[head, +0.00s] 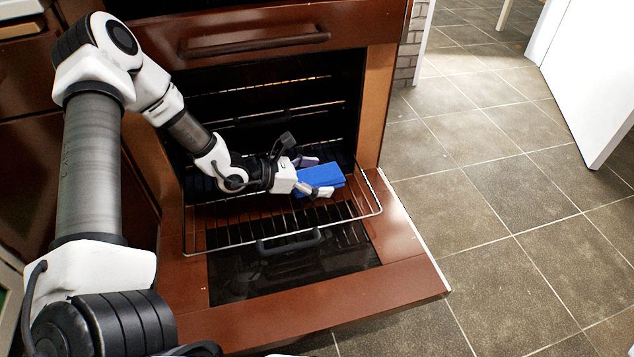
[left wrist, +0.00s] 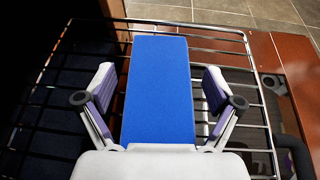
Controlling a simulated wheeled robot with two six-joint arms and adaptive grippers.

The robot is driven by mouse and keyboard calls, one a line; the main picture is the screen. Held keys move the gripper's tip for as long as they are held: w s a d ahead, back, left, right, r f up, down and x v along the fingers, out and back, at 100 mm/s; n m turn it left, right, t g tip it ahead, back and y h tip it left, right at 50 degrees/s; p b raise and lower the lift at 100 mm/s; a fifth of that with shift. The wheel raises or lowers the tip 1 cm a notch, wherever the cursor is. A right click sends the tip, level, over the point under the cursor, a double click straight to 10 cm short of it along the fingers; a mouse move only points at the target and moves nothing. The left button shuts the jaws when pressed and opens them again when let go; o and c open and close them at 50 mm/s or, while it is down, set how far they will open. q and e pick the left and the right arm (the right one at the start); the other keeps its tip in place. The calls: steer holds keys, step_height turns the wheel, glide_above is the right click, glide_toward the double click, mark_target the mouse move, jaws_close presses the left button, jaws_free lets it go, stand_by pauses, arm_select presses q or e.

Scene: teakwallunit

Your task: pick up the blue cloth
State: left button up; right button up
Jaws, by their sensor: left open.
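The blue cloth (head: 318,177) lies folded flat on the pulled-out wire rack (head: 228,243) of the oven. It also shows in the left wrist view (left wrist: 158,90) as a long blue rectangle. My left gripper (head: 322,176) is at the cloth, reaching in from the left. In the left wrist view its two fingers (left wrist: 158,100) stand open, one on each side of the cloth, with a gap on both sides. The near end of the cloth is hidden behind the gripper's palm. My right gripper is not in view.
The oven door (head: 300,312) is folded down under the rack. The door handle (head: 289,241) shows through the rack's bars. The dark oven cavity is behind the rack, with another rack higher up. The tiled floor (head: 500,240) to the right is clear; a white door panel (head: 590,80) stands at the far right.

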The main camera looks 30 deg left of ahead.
arm_select(q)
steer(key=c, duration=1.1)
